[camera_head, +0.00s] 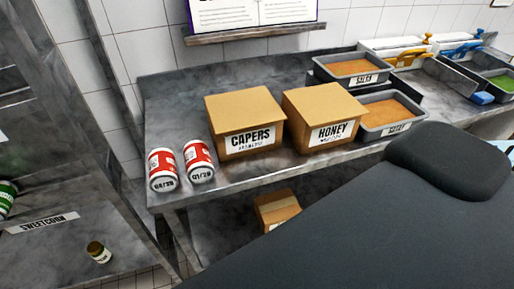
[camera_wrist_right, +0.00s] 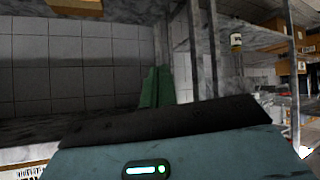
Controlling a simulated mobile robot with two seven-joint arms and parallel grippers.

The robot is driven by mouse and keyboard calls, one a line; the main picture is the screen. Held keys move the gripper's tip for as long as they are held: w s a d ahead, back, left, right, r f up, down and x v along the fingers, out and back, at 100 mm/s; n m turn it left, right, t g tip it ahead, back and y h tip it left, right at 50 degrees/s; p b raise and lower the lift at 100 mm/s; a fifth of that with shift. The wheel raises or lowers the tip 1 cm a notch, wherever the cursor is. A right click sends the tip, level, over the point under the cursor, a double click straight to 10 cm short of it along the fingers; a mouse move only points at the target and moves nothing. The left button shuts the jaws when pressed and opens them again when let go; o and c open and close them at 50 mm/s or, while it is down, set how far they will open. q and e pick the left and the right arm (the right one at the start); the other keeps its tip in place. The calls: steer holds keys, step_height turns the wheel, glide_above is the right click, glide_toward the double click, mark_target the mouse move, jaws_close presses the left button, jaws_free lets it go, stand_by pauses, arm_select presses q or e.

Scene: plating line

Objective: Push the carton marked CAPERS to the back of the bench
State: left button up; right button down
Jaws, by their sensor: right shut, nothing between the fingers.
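The carton marked CAPERS (camera_head: 243,112) is a closed brown box with a white label. It stands upright near the front of the steel bench (camera_head: 185,85), with bare bench behind it. The carton marked HONEY (camera_head: 322,108) stands close on its right. My right gripper (camera_wrist_right: 157,72) shows in the right wrist view with its green fingers together and nothing between them. That view does not show the CAPERS carton. In the head view my dark arm covers the lower right, and neither gripper is seen there. My left gripper is not in view.
Two red-and-white cans (camera_head: 163,170) stand left of CAPERS at the bench's front edge. Grey trays with orange contents (camera_head: 388,112) are right of HONEY. A tiled wall and a book on a shelf (camera_head: 250,33) are behind. Another carton (camera_head: 277,207) sits below the bench.

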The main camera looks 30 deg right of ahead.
mark_target(257, 138)
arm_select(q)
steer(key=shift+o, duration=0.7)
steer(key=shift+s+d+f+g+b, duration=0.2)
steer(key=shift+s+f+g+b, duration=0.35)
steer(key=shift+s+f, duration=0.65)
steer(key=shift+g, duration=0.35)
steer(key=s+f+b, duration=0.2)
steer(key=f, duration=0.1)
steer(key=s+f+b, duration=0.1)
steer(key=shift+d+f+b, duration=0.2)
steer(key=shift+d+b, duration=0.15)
arm_select(e)
steer(key=w+d+r+n+t+h, duration=0.3)
steer(key=w+r+n, duration=0.2)
steer(key=r+n, duration=0.6)
steer(key=w+d+r+n+t+h, duration=0.3)
steer(key=w+r+n, duration=0.3)
steer(key=n, duration=1.2)
step_height(257, 138, up, 5)
steer(key=shift+w+d+f+n+t, duration=0.1)
steer(key=shift+w+d+n+t, duration=0.2)
steer(key=shift+d+t, duration=0.3)
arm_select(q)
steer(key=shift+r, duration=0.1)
